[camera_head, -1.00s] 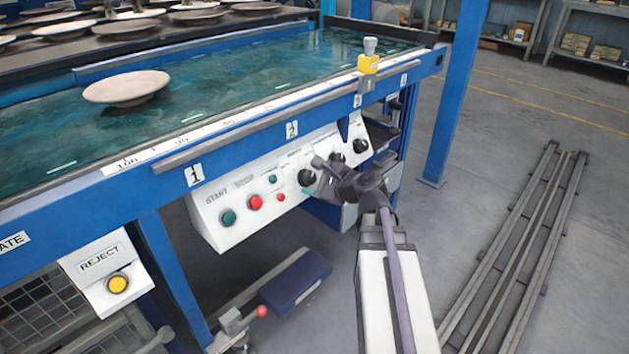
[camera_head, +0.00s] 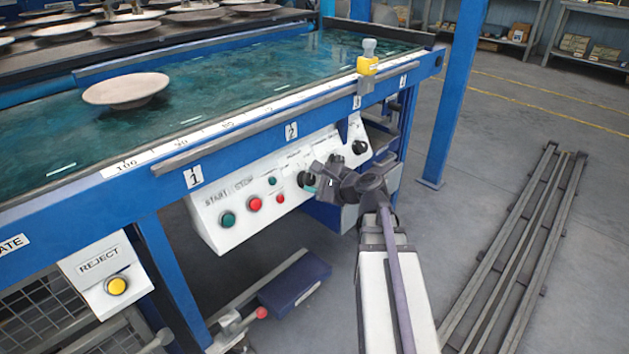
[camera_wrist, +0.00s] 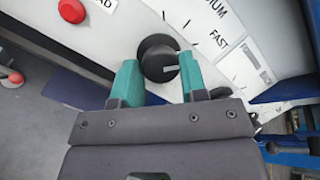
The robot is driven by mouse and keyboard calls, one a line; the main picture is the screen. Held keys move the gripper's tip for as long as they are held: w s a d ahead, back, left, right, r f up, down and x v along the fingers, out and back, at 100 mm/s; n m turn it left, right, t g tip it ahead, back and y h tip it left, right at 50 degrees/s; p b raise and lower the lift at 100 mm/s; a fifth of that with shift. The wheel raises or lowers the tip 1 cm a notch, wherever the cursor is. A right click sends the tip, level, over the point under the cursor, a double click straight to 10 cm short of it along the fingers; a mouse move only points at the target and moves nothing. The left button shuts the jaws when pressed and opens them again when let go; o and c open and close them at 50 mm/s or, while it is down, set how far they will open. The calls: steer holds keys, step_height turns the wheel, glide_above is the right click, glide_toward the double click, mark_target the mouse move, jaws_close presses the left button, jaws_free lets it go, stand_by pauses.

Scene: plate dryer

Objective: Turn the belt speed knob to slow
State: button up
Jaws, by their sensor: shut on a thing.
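The belt speed knob (camera_wrist: 158,58) is a round black knob on a white panel in the wrist view. A pale pointer mark on it faces right, toward the lower side. Printed tick marks and the words "FAST" (camera_wrist: 217,40) and part of "MEDIUM" curve beside it; no "slow" label is readable. My gripper (camera_wrist: 160,72) has its teal fingers on either side of the knob, shut on it. In the head view, my gripper (camera_head: 318,182) is at the control panel (camera_head: 238,227), and its wrist hides part of the panel's knob row.
The panel also carries a green button (camera_head: 228,219), a red button (camera_head: 256,203) and another black knob (camera_head: 360,147). The conveyor belt (camera_head: 215,85) with a plate (camera_head: 126,90) runs above.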

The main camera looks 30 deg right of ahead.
steer(key=n, duration=0.4)
steer(key=shift+w+d+r+g+y+p, duration=0.1)
steer(key=shift+g+y+p, duration=0.2)
steer(key=shift+g+y, duration=0.1)
steer(key=n+g+p, duration=0.1)
steer(key=n, duration=0.4)
steer(key=shift+d+r+y, duration=0.1)
steer(key=shift+y, duration=0.2)
steer(key=n+g+p, duration=0.1)
steer(key=n, duration=0.4)
steer(key=shift+w+r+p, duration=0.1)
steer(key=shift+p, duration=0.25)
steer(key=shift+n+g+p, duration=0.55)
steer(key=shift+n+g, duration=0.05)
steer(key=shift+n, duration=1.4)
